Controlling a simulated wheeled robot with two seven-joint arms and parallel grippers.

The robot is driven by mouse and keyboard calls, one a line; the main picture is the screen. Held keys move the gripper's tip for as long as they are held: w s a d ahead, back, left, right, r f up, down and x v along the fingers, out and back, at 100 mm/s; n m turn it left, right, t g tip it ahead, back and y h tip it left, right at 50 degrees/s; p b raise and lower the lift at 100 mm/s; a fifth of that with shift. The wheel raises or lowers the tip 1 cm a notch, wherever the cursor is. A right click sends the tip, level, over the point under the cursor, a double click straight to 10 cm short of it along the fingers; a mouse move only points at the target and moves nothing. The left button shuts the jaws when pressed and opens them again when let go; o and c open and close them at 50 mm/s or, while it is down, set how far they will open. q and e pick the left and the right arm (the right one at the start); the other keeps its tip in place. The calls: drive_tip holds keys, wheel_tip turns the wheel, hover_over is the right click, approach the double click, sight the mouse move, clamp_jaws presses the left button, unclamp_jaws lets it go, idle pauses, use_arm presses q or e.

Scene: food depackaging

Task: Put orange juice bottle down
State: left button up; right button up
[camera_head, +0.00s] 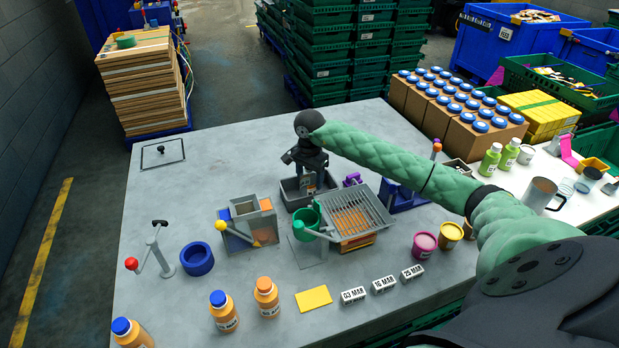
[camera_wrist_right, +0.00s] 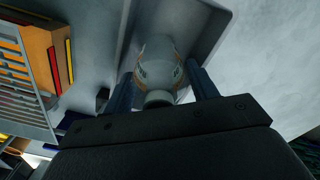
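A pale, see-through bottle with orange showing at its sides (camera_wrist_right: 160,68) stands between the two fingers of my right gripper (camera_wrist_right: 161,82) in the right wrist view. Its neck points back toward my palm. The fingers lie close along both sides of the bottle and look shut on it. In the head view my right gripper (camera_head: 307,160) points down over a grey bin (camera_head: 292,196), and the bottle's labelled side (camera_head: 309,183) shows under it. The bin's wall hides the bottle's base, so I cannot tell whether it touches the floor. My left gripper is out of view.
Orange bottles with blue (camera_head: 222,312) and orange caps (camera_head: 267,297) stand at the table's front. A slatted grey rack (camera_head: 358,206) and a green cup on a stand (camera_head: 306,222) are close to the bin. The table's left back is mostly clear.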

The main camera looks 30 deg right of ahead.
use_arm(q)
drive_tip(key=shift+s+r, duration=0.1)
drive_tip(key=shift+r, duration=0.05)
use_arm(e)
drive_tip(key=shift+r, duration=0.2)
drive_tip(key=shift+r, duration=0.15)
drive_tip(key=shift+r+b, duration=0.4)
wheel_tip(320, 180, up, 3)
drive_tip(key=shift+b, duration=0.85)
wheel_tip(320, 180, up, 6)
drive_tip(key=b, duration=0.3)
drive_tip(key=shift+r, duration=0.1)
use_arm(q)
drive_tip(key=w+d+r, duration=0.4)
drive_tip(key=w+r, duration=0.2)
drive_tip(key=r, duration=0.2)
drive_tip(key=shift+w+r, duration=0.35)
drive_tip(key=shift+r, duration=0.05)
use_arm(e)
drive_tip(key=shift+r, duration=0.8)
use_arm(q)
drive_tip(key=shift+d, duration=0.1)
use_arm(e)
drive_tip(key=shift+s+f, duration=0.1)
